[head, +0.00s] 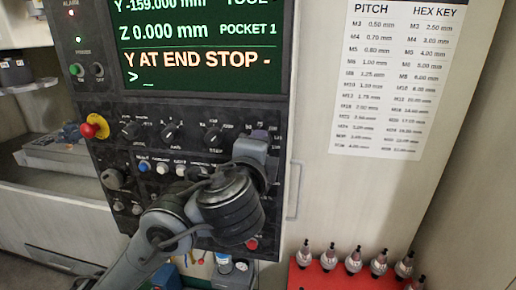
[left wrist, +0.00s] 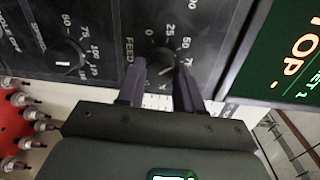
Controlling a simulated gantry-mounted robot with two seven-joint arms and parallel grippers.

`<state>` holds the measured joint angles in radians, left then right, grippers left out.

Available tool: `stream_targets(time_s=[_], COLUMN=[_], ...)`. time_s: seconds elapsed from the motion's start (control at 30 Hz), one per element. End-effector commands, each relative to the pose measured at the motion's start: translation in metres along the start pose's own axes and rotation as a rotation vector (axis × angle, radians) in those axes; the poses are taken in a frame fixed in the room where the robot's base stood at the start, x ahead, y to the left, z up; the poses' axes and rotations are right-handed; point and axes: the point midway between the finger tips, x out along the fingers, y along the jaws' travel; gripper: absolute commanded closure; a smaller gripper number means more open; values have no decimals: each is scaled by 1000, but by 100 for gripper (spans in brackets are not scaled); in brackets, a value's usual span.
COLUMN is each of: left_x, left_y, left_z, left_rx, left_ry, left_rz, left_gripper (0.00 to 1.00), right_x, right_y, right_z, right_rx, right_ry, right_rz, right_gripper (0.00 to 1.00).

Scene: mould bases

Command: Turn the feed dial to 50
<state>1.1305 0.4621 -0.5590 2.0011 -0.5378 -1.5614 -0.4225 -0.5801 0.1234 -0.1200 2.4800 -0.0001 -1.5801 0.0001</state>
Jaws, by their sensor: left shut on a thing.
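The feed dial (left wrist: 160,62) is a dark round knob on the black control panel, beside the word FEED in the left wrist view. White scale numbers 0, 25, 50 and 75 curve around it. A short pale mark shows on the knob, but its exact reading is unclear. My left gripper (left wrist: 160,88) is shut on the dial, one dark finger on each side. In the head view my left gripper (head: 258,140) is against the panel's right side and hides the feed dial. My right gripper is in neither view.
A spindle dial (left wrist: 66,58) sits beside the feed dial. The screen (head: 195,45) above reads Y AT END STOP. A red-and-yellow emergency button (head: 93,127) is at the panel's left. A red rack (head: 330,278) of tool holders stands at lower right.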

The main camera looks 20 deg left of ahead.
Motion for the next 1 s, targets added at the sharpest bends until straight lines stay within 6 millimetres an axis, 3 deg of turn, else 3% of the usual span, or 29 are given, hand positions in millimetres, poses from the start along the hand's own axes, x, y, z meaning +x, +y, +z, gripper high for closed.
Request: stream_targets(time_s=[0.2,0.23,0.4,0.77,1.0], left_x=[0,0,0,-4,-35], left_y=[0,0,0,0,-1], left_z=[0,0,0,-1,-1], left_rx=[0,0,1,1,-1], left_ry=[0,0,0,1,5], left_rz=[-1,-1,-1,0,-2], left_gripper=[95,62,39,39,39], right_x=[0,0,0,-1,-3], right_y=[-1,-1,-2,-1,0], right_z=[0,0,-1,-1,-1], right_rx=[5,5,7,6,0], right_ry=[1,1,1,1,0], right_rz=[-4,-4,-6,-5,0], right_gripper=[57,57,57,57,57])
